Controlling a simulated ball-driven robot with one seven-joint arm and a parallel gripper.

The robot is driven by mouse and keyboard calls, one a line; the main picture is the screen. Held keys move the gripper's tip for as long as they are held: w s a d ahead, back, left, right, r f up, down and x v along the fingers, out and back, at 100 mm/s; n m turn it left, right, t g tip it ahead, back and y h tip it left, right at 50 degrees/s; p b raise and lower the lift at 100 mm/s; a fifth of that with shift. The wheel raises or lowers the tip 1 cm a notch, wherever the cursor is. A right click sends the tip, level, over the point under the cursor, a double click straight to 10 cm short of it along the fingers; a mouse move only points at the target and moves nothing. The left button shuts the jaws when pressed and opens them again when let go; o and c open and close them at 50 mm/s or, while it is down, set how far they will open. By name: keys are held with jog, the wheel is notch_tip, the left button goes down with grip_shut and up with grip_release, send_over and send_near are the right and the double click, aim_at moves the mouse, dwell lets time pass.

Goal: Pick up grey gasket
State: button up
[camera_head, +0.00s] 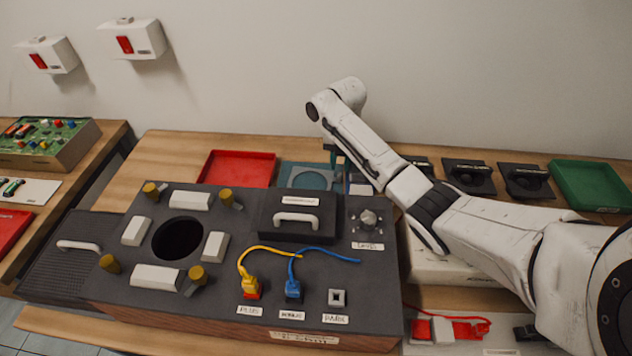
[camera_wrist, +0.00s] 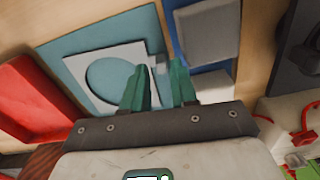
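The grey gasket (camera_wrist: 77,72) is a flat light-grey square plate with a large round hole. It lies on a teal tray (camera_wrist: 120,25) in the wrist view, left of my gripper's fingers. In the camera_head view the gasket (camera_head: 308,169) lies at the back of the table, between the red tray and my arm. In the camera_head view my gripper is mostly hidden by my arm.
A red tray (camera_head: 236,167) stands left of the gasket. A grey block (camera_wrist: 208,32) lies right of the fingers in the wrist view. The dark console (camera_head: 330,262) with plugs and handles fills the front. Black holders (camera_head: 468,177) and a green tray (camera_head: 590,186) stand right.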

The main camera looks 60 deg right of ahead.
aim_at(329, 174)
jog(key=shift+a+f, duration=0.1)
jog(key=shift+f, duration=1.35)
jog(key=shift+c, duration=0.2)
grip_shut()
